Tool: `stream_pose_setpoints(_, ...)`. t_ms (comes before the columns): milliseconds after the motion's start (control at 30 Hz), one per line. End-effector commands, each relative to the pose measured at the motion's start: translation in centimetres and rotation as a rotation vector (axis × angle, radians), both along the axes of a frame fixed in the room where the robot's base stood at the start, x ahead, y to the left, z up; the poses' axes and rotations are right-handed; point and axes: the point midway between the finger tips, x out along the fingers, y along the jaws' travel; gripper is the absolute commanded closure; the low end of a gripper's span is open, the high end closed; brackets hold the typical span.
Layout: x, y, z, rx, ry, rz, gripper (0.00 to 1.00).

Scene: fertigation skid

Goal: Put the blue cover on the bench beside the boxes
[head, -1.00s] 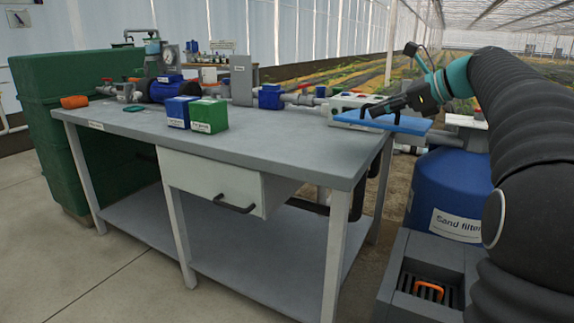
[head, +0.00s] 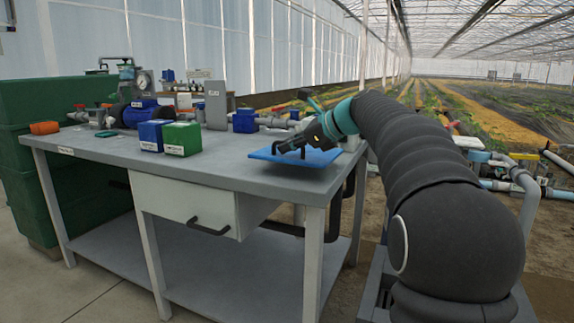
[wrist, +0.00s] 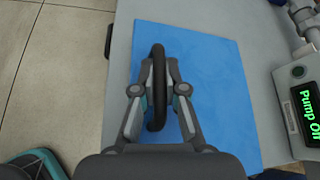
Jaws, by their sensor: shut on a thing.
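The blue cover (head: 300,157) is a flat blue panel with a black bar handle (wrist: 157,88). My gripper (head: 297,145) is shut on that handle and holds the cover level over the right end of the grey bench (head: 220,175). I cannot tell whether the cover touches the bench top. In the wrist view the blue cover (wrist: 215,90) fills the middle, with the handle between my fingers. The boxes, one blue (head: 152,134) and one green (head: 182,139), stand side by side on the bench, left of the cover.
A blue pump (head: 138,112), pipes and a grey panel (head: 216,105) line the bench's back edge. An orange piece (head: 44,127) lies at the far left. A control box reading "Pump Off" (wrist: 302,98) is close to the cover's right. Bench top between boxes and cover is clear.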

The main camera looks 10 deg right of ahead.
Motion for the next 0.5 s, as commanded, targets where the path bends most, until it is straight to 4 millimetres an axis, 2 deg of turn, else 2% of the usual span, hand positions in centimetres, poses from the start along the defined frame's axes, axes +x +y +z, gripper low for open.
stream_pose_setpoints(167,0.1,0.3,-0.9,0.001,0.001,0.0,1.0)
stream_pose_setpoints(400,0.1,0.3,-4.0,0.001,0.0,-0.001,1.0)
stream_pose_setpoints(500,0.1,0.3,-4.1,0.0,-0.002,0.0,1.0)
